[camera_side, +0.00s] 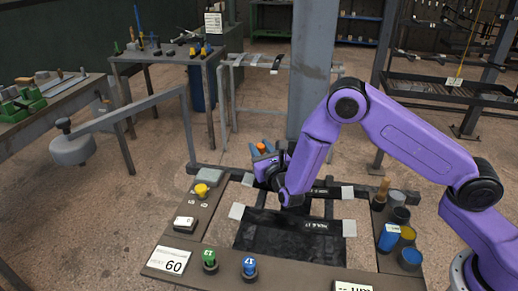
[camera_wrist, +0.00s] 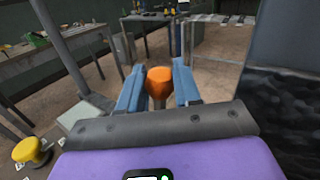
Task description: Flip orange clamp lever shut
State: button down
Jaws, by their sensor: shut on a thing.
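The orange clamp lever (camera_wrist: 160,80) shows its rounded orange knob on a grey stem in the wrist view. My gripper (camera_wrist: 159,74) has its two blue fingers on either side of the knob and is shut on it. In the side view the orange knob (camera_side: 262,147) is a small patch at my gripper (camera_side: 264,155), above the back left of the frame. The lever's base and pivot are hidden behind my gripper, so I cannot tell its exact angle.
The bench frame holds a yellow knob (camera_side: 201,190), a green knob (camera_side: 209,260), a blue knob (camera_side: 249,266) and several cups at right (camera_side: 409,258). A grey column (camera_side: 310,70) stands close behind my gripper. A grey bar (camera_side: 130,115) reaches in from the left.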

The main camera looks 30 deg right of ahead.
jog(key=shift+s+d+f+m+t, duration=0.25)
jog(key=shift+s+d+m+t, duration=0.4)
jog(key=shift+m, duration=0.45)
jog(key=c, duration=0.8)
grip_release()
jog(key=shift+s, duration=0.15)
jog(key=shift+v, duration=3.7)
jog(key=shift+a, duration=0.1)
